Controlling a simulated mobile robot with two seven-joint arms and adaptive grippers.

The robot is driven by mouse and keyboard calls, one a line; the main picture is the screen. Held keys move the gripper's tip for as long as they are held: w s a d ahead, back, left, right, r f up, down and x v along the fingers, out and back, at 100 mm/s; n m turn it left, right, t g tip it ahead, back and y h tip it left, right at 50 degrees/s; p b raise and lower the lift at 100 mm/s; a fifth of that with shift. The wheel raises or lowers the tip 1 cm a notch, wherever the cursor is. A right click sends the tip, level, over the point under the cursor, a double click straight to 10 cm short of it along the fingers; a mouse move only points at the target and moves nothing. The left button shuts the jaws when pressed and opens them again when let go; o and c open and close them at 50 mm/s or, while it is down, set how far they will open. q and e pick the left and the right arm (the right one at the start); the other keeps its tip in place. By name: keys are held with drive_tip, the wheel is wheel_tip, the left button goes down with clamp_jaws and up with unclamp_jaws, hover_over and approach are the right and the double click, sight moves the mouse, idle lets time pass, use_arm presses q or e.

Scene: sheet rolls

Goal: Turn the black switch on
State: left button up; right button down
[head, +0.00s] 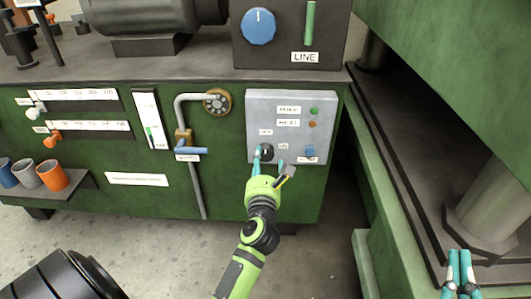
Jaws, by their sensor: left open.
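The black switch (267,152) is a round dark knob low on the left of the grey control panel (263,106). My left gripper (268,160) is at the panel with its teal fingers apart. One finger is at the knob's left side and the other is to its lower right. I cannot tell whether either finger touches the knob. The knob's pointer direction is too small to read. My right gripper (460,268) is at the lower right, far from the panel, with its fingers close together and nothing between them.
The panel also has a green light (314,111), an orange light (312,125) and a blue knob (309,152). A grey pipe with a blue-handled valve (190,150) is to the left. A larger blue dial (258,26) sits above. A green machine frame (440,75) stands at right.

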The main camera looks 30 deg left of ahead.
sight(265, 156)
use_arm(q)
drive_tip(key=b+x, duration=0.1)
drive_tip(key=x, duration=0.3)
drive_tip(key=shift+w+a, duration=0.1)
drive_tip(key=shift+w, duration=0.1)
drive_tip(key=shift+w+a, duration=0.2)
drive_tip(key=shift+w, duration=0.15)
use_arm(e)
drive_tip(key=s+r+n+t+y, duration=0.1)
drive_tip(key=s+r+t+y, duration=0.2)
drive_tip(key=s+r, duration=0.1)
drive_tip(key=shift+a+r, duration=0.45)
drive_tip(key=shift+r, duration=0.35)
use_arm(q)
drive_tip(key=c, duration=1.2)
